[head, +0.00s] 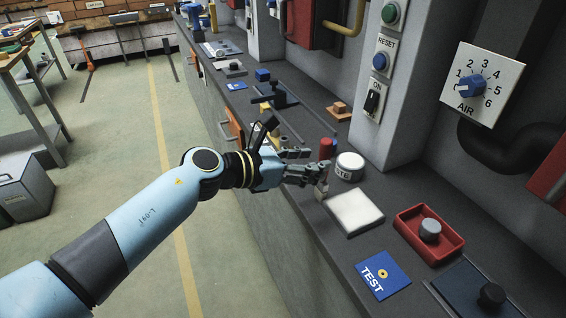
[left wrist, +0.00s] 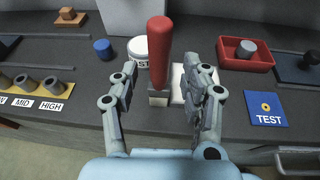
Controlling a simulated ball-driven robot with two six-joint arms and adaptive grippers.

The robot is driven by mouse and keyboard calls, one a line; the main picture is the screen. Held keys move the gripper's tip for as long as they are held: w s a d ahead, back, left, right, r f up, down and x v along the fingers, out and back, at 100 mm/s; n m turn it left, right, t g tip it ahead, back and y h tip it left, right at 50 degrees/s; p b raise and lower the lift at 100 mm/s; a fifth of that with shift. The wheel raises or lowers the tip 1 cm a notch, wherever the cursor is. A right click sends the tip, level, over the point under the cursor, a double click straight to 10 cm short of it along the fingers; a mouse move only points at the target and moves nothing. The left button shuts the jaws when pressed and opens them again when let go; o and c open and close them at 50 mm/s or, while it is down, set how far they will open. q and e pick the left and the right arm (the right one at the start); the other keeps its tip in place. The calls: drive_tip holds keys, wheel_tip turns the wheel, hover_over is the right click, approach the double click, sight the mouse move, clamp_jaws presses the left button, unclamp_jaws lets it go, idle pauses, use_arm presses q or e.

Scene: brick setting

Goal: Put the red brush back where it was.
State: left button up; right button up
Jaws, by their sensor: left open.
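The red brush shows in the left wrist view (left wrist: 158,45) as an upright red handle with a grey block-like lower end. In the head view its red handle (head: 326,147) is partly hidden by my fingers. It stands on the grey bench, by the near left corner of a white square pad (head: 355,213). My left gripper (head: 307,163) is open, its fingers reaching over the bench on either side of the brush. In the left wrist view the handle rises between the fingertips (left wrist: 160,66). I cannot tell whether they touch it. My right gripper is out of view.
A round white tin (head: 349,168) stands just behind the brush. A red tray (head: 429,232) with a grey knob-like piece and a blue TEST card (head: 382,276) lie to the right. A holder marked MID and HIGH (left wrist: 40,88) is at left. Wall switches rise behind.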

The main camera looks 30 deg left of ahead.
use_arm(q)
drive_tip(key=v, duration=1)
drive_tip(key=s+a+f+n+g+y, duration=0.1)
drive_tip(key=s+a+f+n+y, duration=0.25)
drive_tip(key=f+n, duration=0.6)
drive_tip(key=s+a+f+n+g+y, duration=0.15)
drive_tip(key=s+a+f+n, duration=0.3)
drive_tip(key=f+n, duration=0.55)
drive_tip(key=s+a+f+n+y, duration=0.3)
drive_tip(key=s+f+n, duration=0.2)
drive_tip(key=f+n, duration=0.5)
drive_tip(key=s+d+f+n+g, duration=0.1)
drive_tip(key=s+f+n+g, duration=0.3)
drive_tip(key=s, duration=1)
drive_tip(key=s+d+f+n+g, duration=0.2)
drive_tip(key=s+f+n+g, duration=0.2)
drive_tip(key=s+f+n, duration=0.5)
drive_tip(key=s+f+b, duration=0.1)
drive_tip(key=s, duration=0.4)
drive_tip(key=shift+d+f+y, duration=0.15)
drive_tip(key=shift+d+y, duration=0.1)
drive_tip(key=shift+y, duration=0.15)
drive_tip(key=shift+s+g, duration=0.1)
drive_tip(key=shift+g, duration=0.15)
